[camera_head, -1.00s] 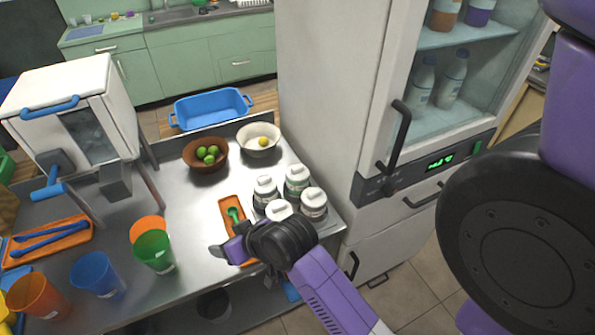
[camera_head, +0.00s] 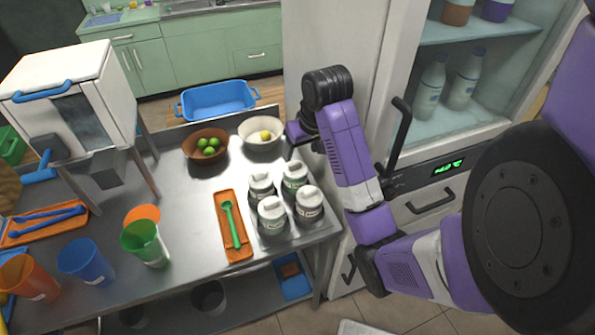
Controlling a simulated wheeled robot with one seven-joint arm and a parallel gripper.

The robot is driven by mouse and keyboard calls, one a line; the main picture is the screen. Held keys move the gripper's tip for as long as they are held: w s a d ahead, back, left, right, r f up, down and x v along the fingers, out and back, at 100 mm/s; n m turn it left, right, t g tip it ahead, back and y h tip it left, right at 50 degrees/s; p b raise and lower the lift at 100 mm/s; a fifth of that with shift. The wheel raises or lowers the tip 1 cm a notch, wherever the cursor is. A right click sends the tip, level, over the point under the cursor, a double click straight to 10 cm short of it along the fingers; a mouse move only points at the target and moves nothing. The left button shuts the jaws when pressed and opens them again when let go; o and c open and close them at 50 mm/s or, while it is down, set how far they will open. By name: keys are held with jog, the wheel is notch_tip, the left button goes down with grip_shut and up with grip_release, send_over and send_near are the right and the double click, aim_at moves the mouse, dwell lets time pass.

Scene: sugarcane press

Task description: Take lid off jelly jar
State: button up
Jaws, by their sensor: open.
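Several jars with white lids stand in a cluster at the right end of the steel counter. The front left jar (camera_head: 272,215), front right jar (camera_head: 308,204), back left jar (camera_head: 261,187) and back right jar (camera_head: 294,178) all have their lids on. I cannot read the labels to tell which holds jelly. My gripper (camera_head: 291,143) is raised above and behind the back right jar, near the white bowl. It is open and holds nothing that I can see; its fingers are small and partly hidden by the wrist.
An orange tray (camera_head: 232,247) with a green spoon (camera_head: 231,222) lies left of the jars. Behind are a brown bowl of limes (camera_head: 206,157), a white bowl (camera_head: 260,145) and a blue tub (camera_head: 217,103). The fridge (camera_head: 345,40) stands close on the right. Cups (camera_head: 146,243) stand left.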

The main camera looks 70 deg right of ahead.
aim_at(295, 163)
jog(key=shift+a+x, duration=0.15)
jog(key=shift+x, duration=1.4)
jog(key=shift+a+x, duration=0.2)
jog(key=shift+x, duration=1.3)
jog(key=shift+w, duration=0.1)
grip_shut()
